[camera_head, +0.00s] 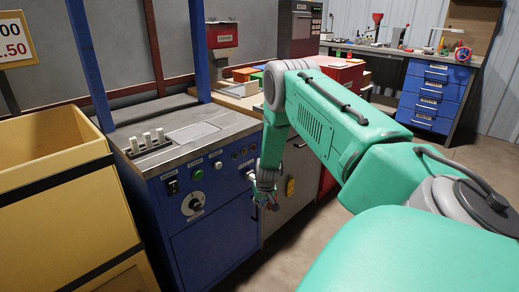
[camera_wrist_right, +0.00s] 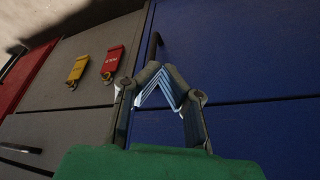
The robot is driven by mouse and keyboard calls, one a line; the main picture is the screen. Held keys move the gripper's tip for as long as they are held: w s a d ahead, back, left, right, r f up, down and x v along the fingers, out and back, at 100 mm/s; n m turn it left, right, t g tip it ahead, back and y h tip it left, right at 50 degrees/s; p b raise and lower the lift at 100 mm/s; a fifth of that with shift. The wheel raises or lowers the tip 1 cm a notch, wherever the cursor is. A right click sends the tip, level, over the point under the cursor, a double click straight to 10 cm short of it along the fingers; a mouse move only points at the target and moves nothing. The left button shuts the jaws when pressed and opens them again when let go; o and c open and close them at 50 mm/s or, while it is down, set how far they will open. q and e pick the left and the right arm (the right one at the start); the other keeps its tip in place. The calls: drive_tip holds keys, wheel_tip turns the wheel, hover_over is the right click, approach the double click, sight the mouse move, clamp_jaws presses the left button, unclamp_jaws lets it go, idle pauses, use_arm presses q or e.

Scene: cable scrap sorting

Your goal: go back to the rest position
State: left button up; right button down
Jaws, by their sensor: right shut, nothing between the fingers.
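My right arm comes in from the right in the head view, with green covers and grey joints. Its gripper (camera_head: 264,200) hangs pointing down in front of the blue machine cabinet (camera_head: 222,240). In the right wrist view the right gripper (camera_wrist_right: 158,72) has its fingertips together, with nothing held between them. Behind it are the blue cabinet front (camera_wrist_right: 250,50) and a grey cabinet front. My left gripper is not in view.
A yellow bin (camera_head: 60,205) stands at the left. A red tag (camera_wrist_right: 113,60) and a yellow tag (camera_wrist_right: 78,68) hang on the grey front. A workbench with blue drawers (camera_head: 435,95) is at the back right. Open floor lies right of the cabinets.

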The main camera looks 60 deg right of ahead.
drive_tip(key=shift+s+r, duration=0.15)
drive_tip(key=shift+r, duration=0.1)
drive_tip(key=s+a+n+g+y+p, duration=0.15)
drive_tip(key=s+a, duration=0.25)
drive_tip(key=a, duration=0.8)
drive_tip(key=s+a+n+t+p, duration=0.1)
drive_tip(key=s+a+n+p, duration=0.15)
drive_tip(key=a, duration=0.85)
drive_tip(key=s+a+r+n+g+y+p, duration=0.1)
drive_tip(key=s+a+r+n, duration=0.4)
drive_tip(key=s+a, duration=1)
drive_tip(key=s+r+g+p, duration=0.1)
drive_tip(key=s, duration=0.2)
drive_tip(key=shift+s+a+r+p, duration=0.15)
drive_tip(key=shift+s+a+p, duration=0.05)
drive_tip(key=shift+a+p, duration=0.2)
